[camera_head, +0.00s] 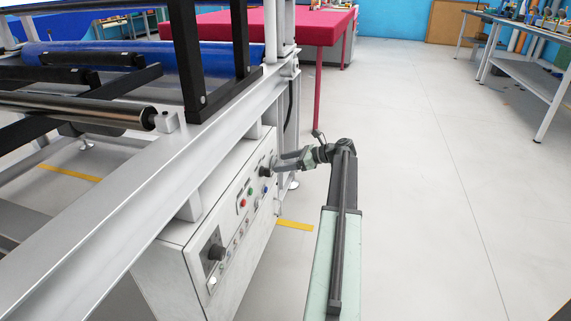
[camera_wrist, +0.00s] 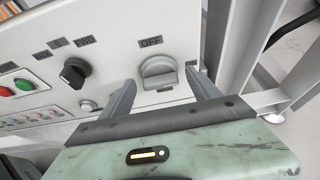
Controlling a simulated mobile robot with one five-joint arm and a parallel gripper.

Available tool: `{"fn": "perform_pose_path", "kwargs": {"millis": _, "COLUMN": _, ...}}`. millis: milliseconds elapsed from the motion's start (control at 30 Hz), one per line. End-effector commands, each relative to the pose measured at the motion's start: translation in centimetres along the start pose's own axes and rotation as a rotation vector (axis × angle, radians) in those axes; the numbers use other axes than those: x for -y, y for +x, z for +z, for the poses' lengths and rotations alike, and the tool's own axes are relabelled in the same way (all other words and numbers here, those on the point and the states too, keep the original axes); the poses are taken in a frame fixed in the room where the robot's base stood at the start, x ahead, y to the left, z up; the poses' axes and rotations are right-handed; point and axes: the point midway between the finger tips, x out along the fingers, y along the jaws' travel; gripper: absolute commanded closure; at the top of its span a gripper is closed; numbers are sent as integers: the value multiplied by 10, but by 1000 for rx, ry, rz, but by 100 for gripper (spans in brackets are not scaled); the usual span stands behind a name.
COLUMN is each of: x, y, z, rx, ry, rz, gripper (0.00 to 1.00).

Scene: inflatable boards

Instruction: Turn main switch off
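A grey rotary switch (camera_wrist: 158,69) sits on the white control panel in the wrist view, with an "OFF" label (camera_wrist: 151,41) just above it. I take it to be the main switch. My gripper (camera_wrist: 161,78) is open, with one finger to the left of the switch and one to the right. Gaps show between the fingers and the knob, and nothing is gripped. In the head view my gripper (camera_head: 277,163) is at the far upper end of the control box (camera_head: 172,262) and hides the grey switch.
A black knob (camera_wrist: 73,73) and red and green buttons (camera_wrist: 25,85) are left of the switch. A white frame post (camera_wrist: 245,45) stands close on the right. Open floor (camera_head: 420,200) lies right of my arm.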

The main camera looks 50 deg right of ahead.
Motion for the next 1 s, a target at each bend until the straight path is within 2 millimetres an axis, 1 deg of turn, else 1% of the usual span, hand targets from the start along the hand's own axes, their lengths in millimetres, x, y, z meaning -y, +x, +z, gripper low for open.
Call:
{"fn": "perform_pose_path", "kwargs": {"millis": 33, "x": 0, "y": 0, "z": 0, "rx": 0, "ry": 0, "rz": 0, "gripper": 44}}
{"fn": "perform_pose_path", "kwargs": {"millis": 67, "x": 0, "y": 0, "z": 0, "rx": 0, "ry": 0, "rz": 0, "gripper": 52}}
{"fn": "perform_pose_path", "kwargs": {"millis": 100, "x": 0, "y": 0, "z": 0, "rx": 0, "ry": 0, "rz": 0, "gripper": 63}}
{"fn": "perform_pose_path", "kwargs": {"millis": 200, "x": 0, "y": -1, "z": 0, "rx": 0, "ry": 0, "rz": -1, "gripper": 90}}
{"fn": "perform_pose_path", "kwargs": {"millis": 233, "x": 8, "y": -4, "z": -2, "rx": 0, "ry": 1, "rz": -2, "gripper": 90}}
{"fn": "perform_pose_path", "kwargs": {"millis": 300, "x": 4, "y": -3, "z": -1, "rx": 0, "ry": -1, "rz": -5, "gripper": 89}}
{"fn": "perform_pose_path", "kwargs": {"millis": 567, "x": 1, "y": -4, "z": -2, "rx": 2, "ry": -54, "rz": -33, "gripper": 90}}
{"fn": "perform_pose_path", "kwargs": {"millis": 767, "x": -2, "y": -3, "z": -3, "rx": 2, "ry": -175, "rz": -83, "gripper": 90}}
{"fn": "perform_pose_path", "kwargs": {"millis": 1000, "x": -6, "y": -2, "z": -5, "rx": 1, "ry": -379, "rz": -166, "gripper": 90}}
